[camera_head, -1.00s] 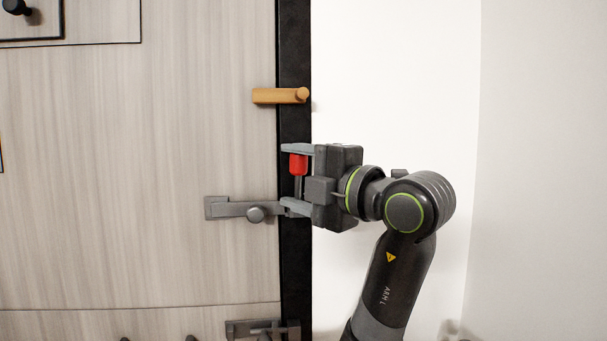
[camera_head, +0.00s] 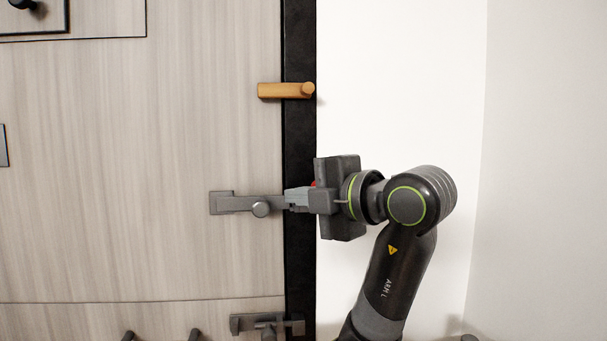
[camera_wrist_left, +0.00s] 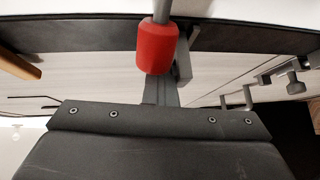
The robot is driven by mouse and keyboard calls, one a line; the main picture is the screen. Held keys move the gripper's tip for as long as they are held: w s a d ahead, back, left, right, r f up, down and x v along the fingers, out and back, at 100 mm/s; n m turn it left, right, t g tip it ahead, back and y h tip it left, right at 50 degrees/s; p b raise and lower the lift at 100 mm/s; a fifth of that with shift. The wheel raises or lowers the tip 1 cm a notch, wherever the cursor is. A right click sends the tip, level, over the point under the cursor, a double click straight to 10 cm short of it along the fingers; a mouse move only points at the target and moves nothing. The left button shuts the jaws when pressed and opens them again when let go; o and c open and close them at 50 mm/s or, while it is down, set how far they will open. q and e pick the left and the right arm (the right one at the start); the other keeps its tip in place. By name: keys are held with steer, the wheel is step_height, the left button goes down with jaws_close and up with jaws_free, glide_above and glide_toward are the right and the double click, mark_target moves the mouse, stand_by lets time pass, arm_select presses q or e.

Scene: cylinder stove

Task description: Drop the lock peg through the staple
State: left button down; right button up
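The lock peg, a red grip with a grey rod, shows in the left wrist view (camera_wrist_left: 156,48). In the head view only a sliver of red (camera_head: 313,184) shows behind my left gripper (camera_head: 292,197). That gripper points left at the dark frame, its fingers edge-on and one hiding the other. It appears to hold the peg lengthwise between its fingers. The staple is hidden or cannot be told apart there. My right gripper is not in view.
A tan turn latch (camera_head: 285,90) is above on the black frame (camera_head: 299,140). A second grey latch (camera_head: 267,326) is below. Wood panels (camera_head: 140,150) fill the left. Pale wall lies to the right.

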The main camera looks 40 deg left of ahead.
arm_select(q)
steer(key=shift+w+a, duration=0.25)
steer(key=shift+a, duration=0.4)
steer(key=shift+r, duration=0.1)
steer(key=shift+r, duration=0.1)
steer(key=c, duration=1.7)
jaws_free()
steer(key=shift+d+f, duration=0.25)
steer(key=d+r+b, duration=0.3)
steer(key=d, duration=1.4)
steer(key=shift+s+b, duration=0.2)
steer(key=shift+b, duration=0.2)
